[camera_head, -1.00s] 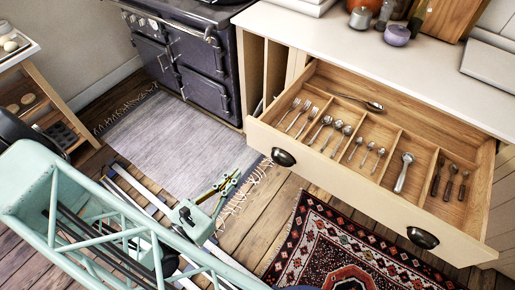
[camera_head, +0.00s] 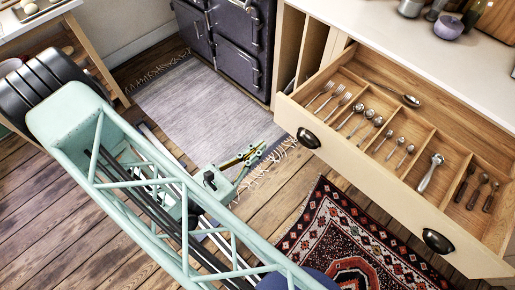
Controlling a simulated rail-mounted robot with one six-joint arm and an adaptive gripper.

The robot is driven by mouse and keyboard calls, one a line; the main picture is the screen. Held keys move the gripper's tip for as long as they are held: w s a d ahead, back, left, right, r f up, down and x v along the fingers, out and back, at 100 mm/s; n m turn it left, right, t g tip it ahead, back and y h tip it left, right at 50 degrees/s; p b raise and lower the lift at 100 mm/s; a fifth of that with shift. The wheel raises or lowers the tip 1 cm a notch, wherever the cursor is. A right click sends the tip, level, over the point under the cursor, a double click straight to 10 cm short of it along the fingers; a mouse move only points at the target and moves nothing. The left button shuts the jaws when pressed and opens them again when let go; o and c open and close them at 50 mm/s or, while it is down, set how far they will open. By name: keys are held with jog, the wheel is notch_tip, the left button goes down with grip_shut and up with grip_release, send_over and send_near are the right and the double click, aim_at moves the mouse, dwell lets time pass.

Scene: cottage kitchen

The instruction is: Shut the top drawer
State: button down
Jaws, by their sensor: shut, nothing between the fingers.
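The top drawer (camera_head: 385,180) stands pulled well out from under the counter. It has a cream front with two dark cup handles, the left one (camera_head: 308,138) and the right one (camera_head: 437,241). Its wooden compartments hold forks, spoons and other cutlery, and a large spoon lies at the back. My gripper (camera_head: 255,151), at the end of a mint-green mount, looks shut and empty. In the picture it is left of the drawer front, over the floor by the grey rug's fringe. It appears apart from the drawer; its height is hard to judge.
A dark range cooker (camera_head: 228,45) stands left of the drawer cabinet. A grey rug (camera_head: 200,105) and a red patterned rug (camera_head: 350,245) lie on the plank floor. The pale counter (camera_head: 390,45) bears jars and pots. A wooden trolley (camera_head: 95,60) stands at the far left.

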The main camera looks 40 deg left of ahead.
aim_at(289, 122)
jog(key=shift+w+d+b, duration=0.25)
jog(key=shift+w+b, duration=0.1)
jog(key=shift+w, duration=1.65)
jog(key=shift+w+d+b, duration=0.2)
jog(key=shift+w+b, duration=0.15)
jog(key=shift+w, duration=1.65)
jog(key=shift+w+d+b, duration=0.25)
jog(key=shift+w+b, duration=0.1)
jog(key=shift+w, duration=1.65)
jog(key=shift+w, duration=0.1)
